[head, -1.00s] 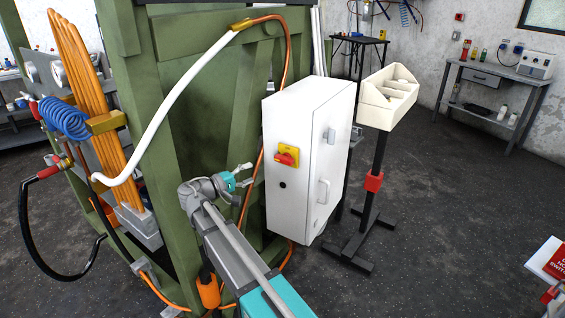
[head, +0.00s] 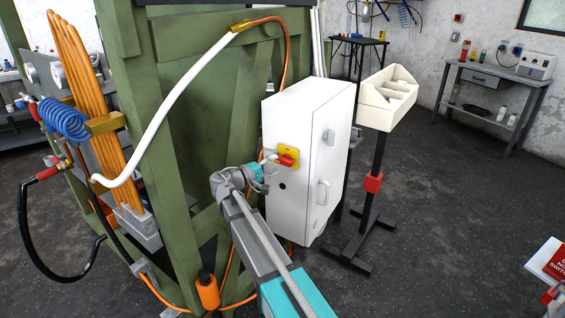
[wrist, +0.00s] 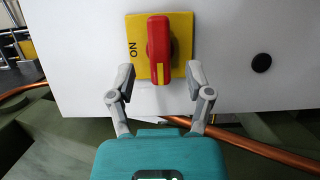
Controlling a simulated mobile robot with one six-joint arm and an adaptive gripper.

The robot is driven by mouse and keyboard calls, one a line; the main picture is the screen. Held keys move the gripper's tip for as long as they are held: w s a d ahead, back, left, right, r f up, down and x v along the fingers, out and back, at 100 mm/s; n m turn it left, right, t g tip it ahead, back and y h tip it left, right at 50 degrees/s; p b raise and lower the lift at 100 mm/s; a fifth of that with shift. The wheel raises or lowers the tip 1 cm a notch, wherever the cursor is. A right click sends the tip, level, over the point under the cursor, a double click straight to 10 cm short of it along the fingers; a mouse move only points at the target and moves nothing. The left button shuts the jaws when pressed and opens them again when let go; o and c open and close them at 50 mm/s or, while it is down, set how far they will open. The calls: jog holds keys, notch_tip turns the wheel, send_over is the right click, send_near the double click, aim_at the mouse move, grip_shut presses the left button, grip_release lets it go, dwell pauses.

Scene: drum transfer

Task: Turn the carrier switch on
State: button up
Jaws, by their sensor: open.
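The carrier switch is a red handle (head: 287,160) on a yellow plate (head: 291,150), on the front of a white cabinet (head: 301,192). In the wrist view the red handle (wrist: 159,48) stands vertical, with a small yellow mark near its lower end. The word ON is printed on the left of the yellow plate (wrist: 181,28). My gripper (wrist: 161,76) is open, with one finger on each side of the handle's lower end. A gap shows between each finger and the handle. In the head view my gripper (head: 268,163) is at the left of the switch, its fingertips partly hard to make out.
A black round button (wrist: 261,64) sits on the cabinet face, beside the switch. A green frame (head: 190,120) with orange hoses stands close on the left. A stand with a cream bin (head: 388,98) is behind the cabinet. Open floor lies to the right.

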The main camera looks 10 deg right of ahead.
aim_at(280, 162)
jog(key=shift+x, duration=2)
grip_shut()
